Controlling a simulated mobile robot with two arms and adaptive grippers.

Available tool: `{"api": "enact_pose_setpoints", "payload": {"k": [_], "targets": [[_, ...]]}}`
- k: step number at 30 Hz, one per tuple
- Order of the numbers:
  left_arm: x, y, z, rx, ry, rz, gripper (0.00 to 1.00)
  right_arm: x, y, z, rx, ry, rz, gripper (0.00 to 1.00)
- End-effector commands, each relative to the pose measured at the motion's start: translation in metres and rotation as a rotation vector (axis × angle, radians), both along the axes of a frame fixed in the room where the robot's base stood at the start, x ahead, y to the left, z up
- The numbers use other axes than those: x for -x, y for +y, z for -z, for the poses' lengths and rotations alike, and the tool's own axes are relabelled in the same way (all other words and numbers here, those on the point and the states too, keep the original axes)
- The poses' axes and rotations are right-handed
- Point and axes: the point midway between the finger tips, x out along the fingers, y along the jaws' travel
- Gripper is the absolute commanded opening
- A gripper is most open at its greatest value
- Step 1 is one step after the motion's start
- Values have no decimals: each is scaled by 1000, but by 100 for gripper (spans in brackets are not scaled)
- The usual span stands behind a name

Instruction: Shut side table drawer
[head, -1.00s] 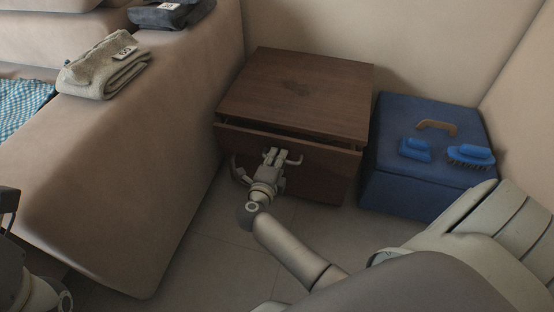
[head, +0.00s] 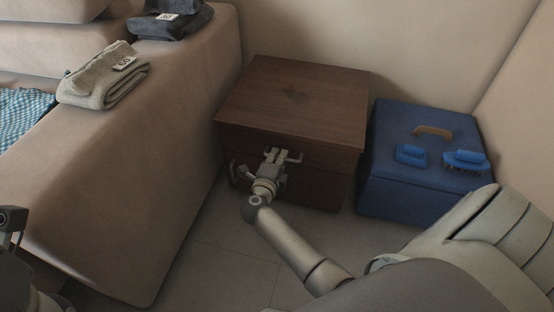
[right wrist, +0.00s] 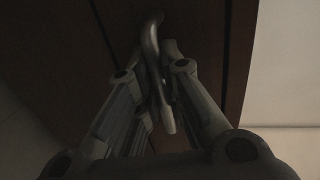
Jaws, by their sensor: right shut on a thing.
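The dark brown wooden side table (head: 295,97) stands in the corner. Its drawer front (head: 328,158) sits close under the table top, with no open gap visible above it in the head view. My right gripper (head: 272,158) is shut on the drawer handle (head: 297,158), in front of the drawer. In the dim right wrist view, the curved metal handle (right wrist: 152,38) runs between my right fingers (right wrist: 162,80). Part of my left gripper (head: 12,225) shows at the left edge; its jaws are not clear.
A blue box (head: 388,192) with two blue brushes (head: 411,154) on its lid stands right of the table. A beige sofa (head: 150,150) stands to the left, with a folded grey towel (head: 100,85) and dark folded clothes (head: 172,24). Tiled floor (head: 215,265) is clear in front.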

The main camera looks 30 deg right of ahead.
Motion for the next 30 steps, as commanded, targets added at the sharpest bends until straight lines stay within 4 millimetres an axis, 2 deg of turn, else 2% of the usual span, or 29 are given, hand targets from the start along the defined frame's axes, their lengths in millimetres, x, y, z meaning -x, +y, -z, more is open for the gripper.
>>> {"api": "enact_pose_setpoints", "payload": {"k": [3,4,6,17,30], "targets": [[0,0,0,0,-2,0,0,-2,-2,-2,4,-5,-3,0],[0,0,0,0,-3,0,0,-3,-2,-2,3,-5,-4,11],[0,0,-1,0,-5,-1,0,-3,-3,-2,4,-5,-3,19],[2,1,-3,1,-14,-2,0,1,1,-3,4,-5,-3,19],[1,0,-2,1,-10,0,0,42,50,-14,1,-2,-3,19]]}}
